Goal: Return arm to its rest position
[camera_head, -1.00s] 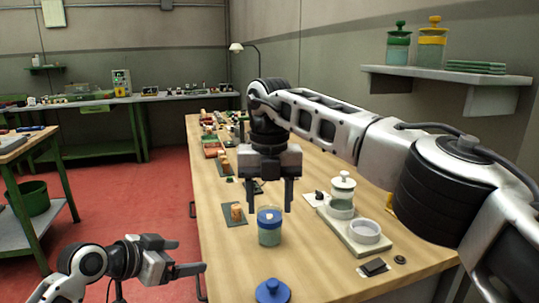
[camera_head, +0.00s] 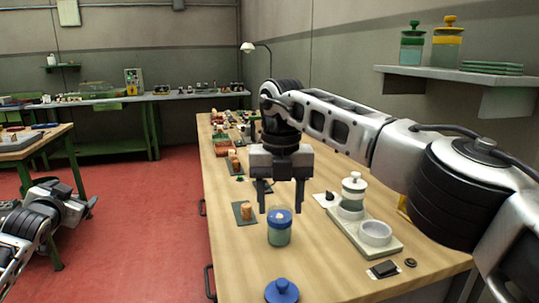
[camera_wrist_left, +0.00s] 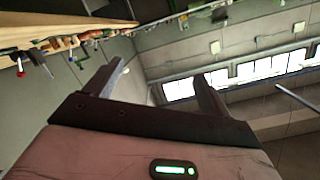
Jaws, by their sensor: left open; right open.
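My left gripper (camera_head: 82,204) is at the lower left in the head view, over the red floor and away from the workbench. It also shows in the left wrist view (camera_wrist_left: 160,84), fingers apart with nothing between them. My right gripper (camera_head: 280,207) points down over the workbench (camera_head: 238,262), fingers apart and empty. A glass jar with a blue rim (camera_head: 279,235) stands upright just below it. A cork stopper (camera_head: 247,211) stands on a dark mat left of the jar. A blue knobbed lid (camera_head: 282,291) lies at the front of the bench.
A pale tray (camera_head: 352,231) with a white-lidded jar (camera_head: 353,190) and a white bowl (camera_head: 375,233) is right of my right gripper. A wall shelf (camera_head: 455,78) holds green and yellow jars. A green side table (camera_head: 40,143) stands at the left. The red floor between is clear.

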